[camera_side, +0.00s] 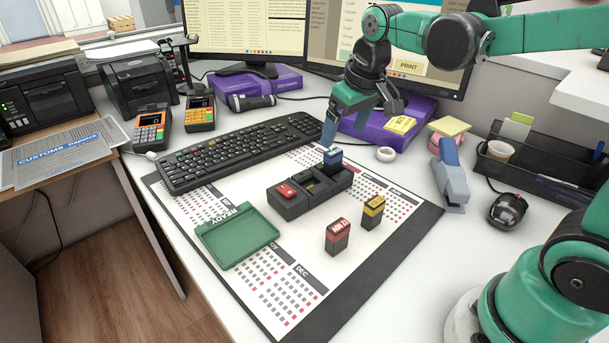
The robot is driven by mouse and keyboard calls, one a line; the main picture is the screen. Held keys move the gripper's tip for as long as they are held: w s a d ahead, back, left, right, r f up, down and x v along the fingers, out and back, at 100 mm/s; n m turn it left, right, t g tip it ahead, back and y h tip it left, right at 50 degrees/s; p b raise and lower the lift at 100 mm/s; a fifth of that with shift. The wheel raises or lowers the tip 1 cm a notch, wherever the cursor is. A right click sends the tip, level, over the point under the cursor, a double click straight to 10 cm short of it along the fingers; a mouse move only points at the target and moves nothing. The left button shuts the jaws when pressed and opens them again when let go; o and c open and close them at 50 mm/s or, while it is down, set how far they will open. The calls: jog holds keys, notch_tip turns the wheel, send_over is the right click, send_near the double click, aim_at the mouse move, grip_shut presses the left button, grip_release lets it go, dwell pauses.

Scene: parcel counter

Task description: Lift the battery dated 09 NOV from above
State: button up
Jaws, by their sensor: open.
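Several small block batteries show here; their dates are too small to read surely, so I cannot tell which is 09 NOV. A blue-topped battery (332,157) stands up from the right end of the black charger (290,208). A red-topped battery (286,190) sits low in its left end. A red battery (338,236) and a yellow battery (373,212) stand upright on the desk mat. My gripper (331,137) points down just above the blue-topped battery, open; its finger hides part of that area, and I cannot tell if it touches.
A green tray (205,243) marked READY lies left of the charger on the calendar mat (415,237). A keyboard (235,150) lies behind. A white tape roll (386,154), purple boxes and a stapler (452,180) stand behind and right. The front mat is clear.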

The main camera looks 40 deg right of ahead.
aim_at(333, 151)
jog(key=w+d+f+g, duration=0.2)
jog(key=w, duration=0.1)
jog(key=w+d+f+g, duration=0.1)
jog(key=w, duration=0.1)
jog(key=shift+w+d+f, duration=0.2)
jog(key=shift+d+f, duration=0.1)
jog(key=shift+f, duration=0.05)
jog(key=shift+w+d+f, duration=0.2)
jog(key=shift+f, duration=0.05)
jog(key=shift+w+d+f, duration=0.1)
jog(key=shift+f, duration=2.9)
grip_shut()
